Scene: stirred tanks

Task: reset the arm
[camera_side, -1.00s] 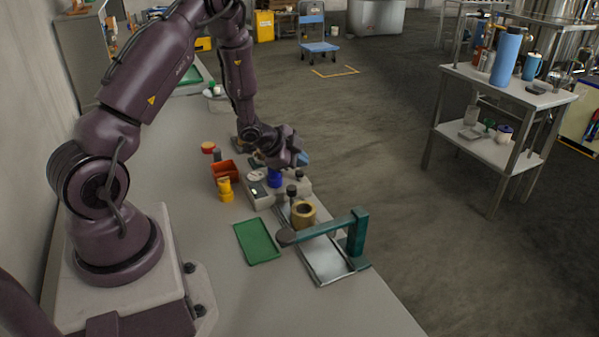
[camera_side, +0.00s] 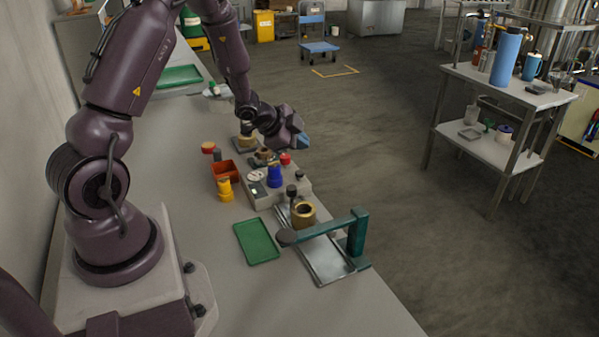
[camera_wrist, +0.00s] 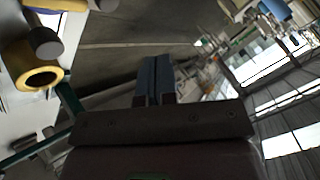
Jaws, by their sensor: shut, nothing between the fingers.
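My gripper (camera_side: 303,141) is raised above the far right edge of the bench, pointing right toward the open floor. In the wrist view its two blue-grey fingers (camera_wrist: 154,80) lie together with nothing between them. Below and to its left is a grey stirrer unit (camera_side: 262,195) with a blue piece (camera_side: 274,177) on it. A red-topped part (camera_side: 285,159) stands behind that. The gripper is apart from all of these.
A brass ring (camera_side: 303,213) sits on a metal tray with a green arm-like stand (camera_side: 356,234) at its near end. Open floor is right of the bench.

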